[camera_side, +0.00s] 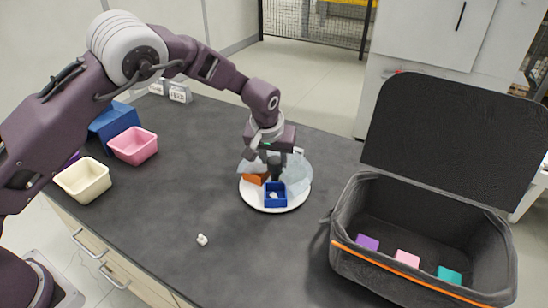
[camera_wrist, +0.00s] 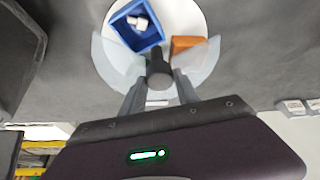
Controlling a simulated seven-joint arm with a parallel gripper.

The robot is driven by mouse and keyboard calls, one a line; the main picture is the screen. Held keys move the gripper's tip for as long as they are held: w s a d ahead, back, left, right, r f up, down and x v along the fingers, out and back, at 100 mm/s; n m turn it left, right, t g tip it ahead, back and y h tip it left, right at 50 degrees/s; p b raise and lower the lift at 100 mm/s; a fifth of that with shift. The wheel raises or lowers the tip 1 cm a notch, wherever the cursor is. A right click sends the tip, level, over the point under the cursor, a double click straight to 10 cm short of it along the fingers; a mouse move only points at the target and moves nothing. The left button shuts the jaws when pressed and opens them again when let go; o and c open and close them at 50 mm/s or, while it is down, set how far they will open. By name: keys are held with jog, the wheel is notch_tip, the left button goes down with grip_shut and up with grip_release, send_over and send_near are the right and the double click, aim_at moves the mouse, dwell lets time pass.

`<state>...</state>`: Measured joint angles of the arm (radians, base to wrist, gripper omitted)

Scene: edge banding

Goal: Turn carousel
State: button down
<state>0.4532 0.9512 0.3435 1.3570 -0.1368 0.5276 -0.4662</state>
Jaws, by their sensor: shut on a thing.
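The carousel is a round white disc (camera_side: 271,207) on the dark table, with a clear cover (camera_side: 297,172) around part of it. It also shows in the wrist view (camera_wrist: 180,18). A dark knob (camera_wrist: 159,70) stands near its middle. My gripper (camera_side: 275,162) is over the disc, its fingers shut on the knob; in the wrist view my gripper (camera_wrist: 159,82) has one finger on each side of it. A blue open box (camera_side: 275,195) with a small white piece (camera_wrist: 139,23) in it stands at the disc's near edge. An orange item (camera_side: 254,178) lies beside it, partly under the cover.
A black open case (camera_side: 345,245) with purple, pink and teal blocks stands at the right. Pink (camera_side: 133,146), cream (camera_side: 83,180) and blue bins (camera_side: 113,121) stand at the left. A small white piece (camera_side: 202,240) lies on the table's front part, which is otherwise clear.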

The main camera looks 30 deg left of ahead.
jog(key=shift+w+d+n+g+y, duration=0.1)
jog(key=shift+n+g+y, duration=0.3)
jog(key=shift+n, duration=1.05)
jog(key=shift+d+n+g+y, duration=0.15)
jog(key=shift+n+y, duration=0.45)
jog(key=shift+n, duration=0.85)
jog(key=shift+w+n+g+y, duration=0.1)
jog(key=shift+n+g+y, duration=0.25)
jog(key=shift+n, duration=0.85)
jog(key=shift+n+g+y, duration=0.15)
jog(key=shift+n+g, duration=0.35)
jog(key=shift+n, duration=1.1)
jog(key=c, duration=0.9)
grip_release()
